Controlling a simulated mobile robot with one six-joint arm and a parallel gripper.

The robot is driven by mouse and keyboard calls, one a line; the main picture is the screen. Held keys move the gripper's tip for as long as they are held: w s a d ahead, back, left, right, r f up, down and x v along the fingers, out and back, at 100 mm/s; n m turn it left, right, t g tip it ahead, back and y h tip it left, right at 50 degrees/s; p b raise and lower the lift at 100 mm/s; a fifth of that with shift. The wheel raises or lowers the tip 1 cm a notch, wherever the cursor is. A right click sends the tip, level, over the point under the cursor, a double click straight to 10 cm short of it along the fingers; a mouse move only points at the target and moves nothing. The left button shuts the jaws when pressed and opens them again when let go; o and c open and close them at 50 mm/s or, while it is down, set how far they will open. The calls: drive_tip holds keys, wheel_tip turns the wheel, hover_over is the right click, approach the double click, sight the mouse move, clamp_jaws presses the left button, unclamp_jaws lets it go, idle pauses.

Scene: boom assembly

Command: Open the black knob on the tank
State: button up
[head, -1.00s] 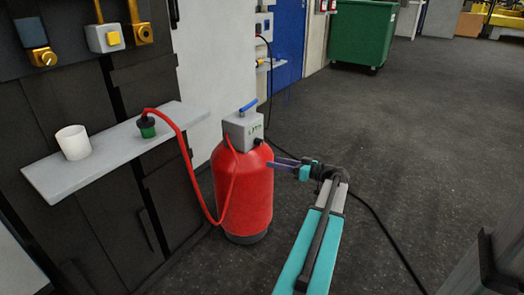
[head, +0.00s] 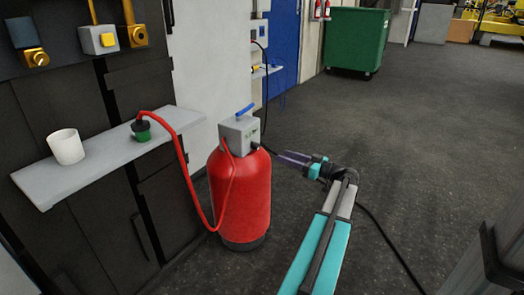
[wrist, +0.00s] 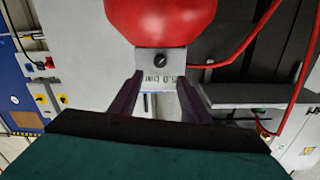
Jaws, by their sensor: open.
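The red tank (head: 240,200) stands upright on the floor with a grey box (head: 240,133) on top. The black knob (head: 255,146) sticks out of the box's right side. In the wrist view the scene appears upside down; the knob (wrist: 161,60) sits on the grey box above a "5.0 bar" display (wrist: 160,80), between my fingertips in the picture. My gripper (head: 282,156) is open and empty, to the right of the knob and apart from it. It also shows in the wrist view (wrist: 160,76), its two dark fingers spread.
A red hose (head: 185,165) runs from the tank to a green-capped fitting (head: 141,131) on a grey shelf (head: 95,158), beside a white cup (head: 67,147). A blue handle (head: 245,110) tops the box. A black cable (head: 392,245) lies on the floor.

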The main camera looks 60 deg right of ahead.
sight(258, 147)
drive_tip(key=w+b, duration=0.2)
drive_tip(key=w, duration=1)
drive_tip(key=shift+w+d+b, duration=0.15)
drive_tip(key=shift+d+b, duration=0.05)
drive_tip(key=shift+b, duration=0.2)
drive_tip(key=shift+c, duration=0.3)
drive_tip(key=c, duration=1)
